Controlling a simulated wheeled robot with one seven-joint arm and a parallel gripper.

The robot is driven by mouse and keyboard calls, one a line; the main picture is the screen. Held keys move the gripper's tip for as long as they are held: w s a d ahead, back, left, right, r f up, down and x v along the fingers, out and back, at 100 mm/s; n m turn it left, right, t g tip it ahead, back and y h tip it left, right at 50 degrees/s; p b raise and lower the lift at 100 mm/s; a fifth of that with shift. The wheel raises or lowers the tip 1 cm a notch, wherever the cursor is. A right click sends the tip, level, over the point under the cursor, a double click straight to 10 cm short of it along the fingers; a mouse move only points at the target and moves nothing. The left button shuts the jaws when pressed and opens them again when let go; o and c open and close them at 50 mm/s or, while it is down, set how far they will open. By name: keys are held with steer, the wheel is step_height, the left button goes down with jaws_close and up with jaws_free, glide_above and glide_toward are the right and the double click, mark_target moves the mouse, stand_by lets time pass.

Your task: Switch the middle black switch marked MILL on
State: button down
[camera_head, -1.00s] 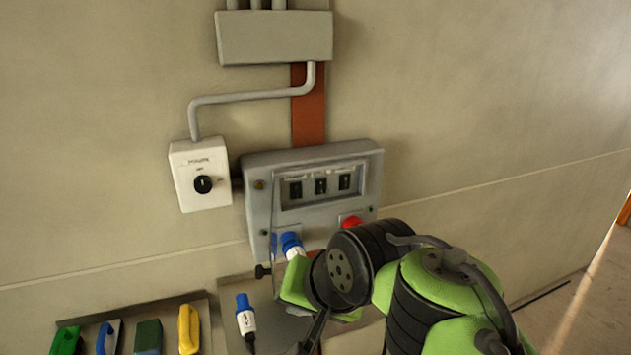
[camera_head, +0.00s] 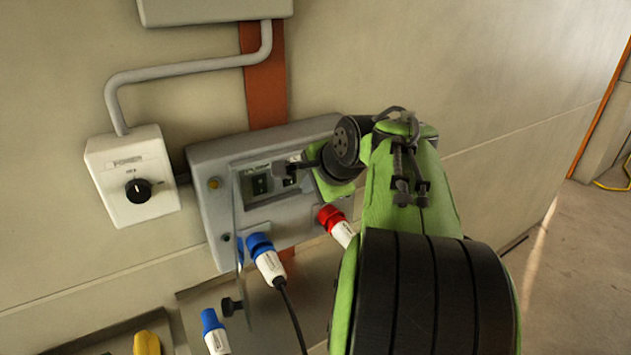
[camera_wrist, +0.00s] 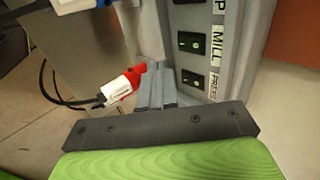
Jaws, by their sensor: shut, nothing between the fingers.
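The grey switch box (camera_head: 215,205) is on the wall, with black switches in a recess. In the wrist view the middle switch (camera_wrist: 188,42) has the label MILL (camera_wrist: 217,40) beside it. Another black switch (camera_wrist: 193,79) is below it in that picture, and a third is cut by the top edge. In the head view the left switch (camera_head: 260,184) shows; my gripper (camera_head: 284,166) partly covers the others. My gripper is shut and empty, its fingertips (camera_wrist: 158,72) close to the switch face, near the lower switch. I cannot tell whether they touch or how MILL is set.
A clear flap (camera_head: 242,250) stands open at the box's left. A blue plug (camera_head: 262,250) and a red plug (camera_head: 332,220) are in its lower side. A white rotary switch box (camera_head: 133,172) is on the left. A loose blue plug (camera_head: 212,330) stands below.

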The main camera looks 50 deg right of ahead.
steer(key=w+f, duration=0.1)
steer(key=w, duration=0.1)
steer(key=w+d, duration=0.1)
steer(key=w, duration=0.1)
steer(key=w+f, duration=0.1)
steer(key=shift+w+d+f, duration=0.3)
steer(key=shift+w+d, duration=0.05)
steer(key=shift+w, duration=0.05)
steer(key=shift+s+a, duration=0.1)
steer(key=shift+s, duration=0.05)
steer(key=shift+w+f+t+b, duration=0.2)
steer(key=shift+f+t+b, duration=0.2)
steer(key=shift+b, duration=0.5)
steer(key=shift+t+b, duration=0.45)
steer(key=shift+t, duration=0.05)
